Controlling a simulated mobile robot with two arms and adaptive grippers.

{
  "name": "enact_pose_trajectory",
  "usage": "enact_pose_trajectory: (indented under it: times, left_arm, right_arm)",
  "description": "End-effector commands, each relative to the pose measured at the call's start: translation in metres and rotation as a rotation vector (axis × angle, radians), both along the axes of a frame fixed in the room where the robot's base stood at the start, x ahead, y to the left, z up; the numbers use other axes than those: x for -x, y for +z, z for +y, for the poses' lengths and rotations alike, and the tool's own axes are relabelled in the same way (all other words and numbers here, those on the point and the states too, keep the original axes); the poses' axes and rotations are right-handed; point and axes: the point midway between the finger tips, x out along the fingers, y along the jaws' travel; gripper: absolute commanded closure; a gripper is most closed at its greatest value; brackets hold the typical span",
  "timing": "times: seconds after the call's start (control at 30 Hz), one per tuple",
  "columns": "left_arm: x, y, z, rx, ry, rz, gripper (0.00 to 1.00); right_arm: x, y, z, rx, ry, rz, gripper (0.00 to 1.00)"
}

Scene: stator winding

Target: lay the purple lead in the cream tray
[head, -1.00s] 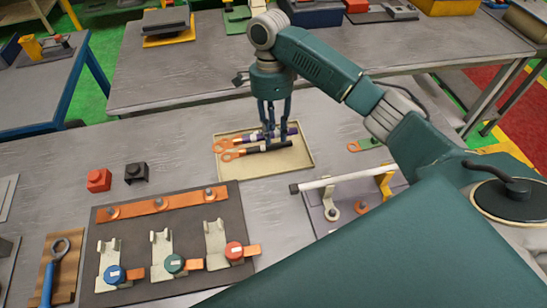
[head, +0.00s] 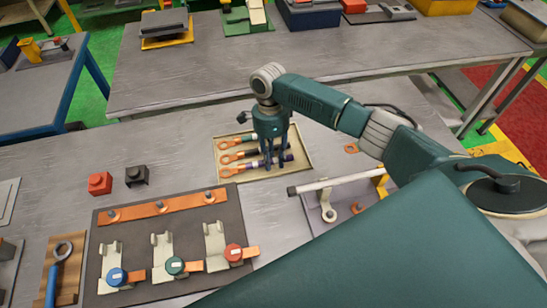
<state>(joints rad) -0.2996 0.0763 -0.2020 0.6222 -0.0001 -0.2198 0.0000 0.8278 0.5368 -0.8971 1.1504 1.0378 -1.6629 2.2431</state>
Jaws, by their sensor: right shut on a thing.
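The cream tray (head: 304,168) lies on the near table. The purple lead (head: 289,156), dark with a purple band and an orange ring lug at its left end, is along the tray's front side. My right gripper (head: 269,168) points down and is shut on this lead, low over the tray. I cannot tell whether the lead touches the tray floor. Two other leads with orange lugs, a back lead (head: 228,145) and a middle lead (head: 229,158), lie behind it, partly hidden by the gripper. My left gripper is not in view.
In front of the tray is a dark fixture board (head: 190,225) with an orange bar and blue, green and red terminals. A white-barred stand (head: 328,185) is at front right. Red (head: 99,183) and black (head: 136,175) blocks stand to the left.

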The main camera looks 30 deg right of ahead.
Motion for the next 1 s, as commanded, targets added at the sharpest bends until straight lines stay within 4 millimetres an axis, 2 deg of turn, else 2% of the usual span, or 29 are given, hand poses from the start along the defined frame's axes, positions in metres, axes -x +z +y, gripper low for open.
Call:
enact_pose_trajectory:
  times: [0.53, 0.57, 0.63, 1.0]
  left_arm:
    - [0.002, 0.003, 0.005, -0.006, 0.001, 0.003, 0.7]
    - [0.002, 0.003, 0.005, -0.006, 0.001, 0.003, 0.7]
    - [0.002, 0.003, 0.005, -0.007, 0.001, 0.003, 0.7]
    - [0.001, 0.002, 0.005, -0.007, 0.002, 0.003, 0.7]
  right_arm:
    - [0.001, -0.012, 0.0, 0.0, 0.0, 0.001, 1.0]
    - [0.001, -0.013, 0.0, 0.0, 0.0, 0.002, 0.69]
    - [0.001, -0.013, 0.0, 0.0, 0.0, 0.002, 0.56]
    - [0.001, -0.011, 0.0, 0.001, 0.0, 0.001, 0.56]
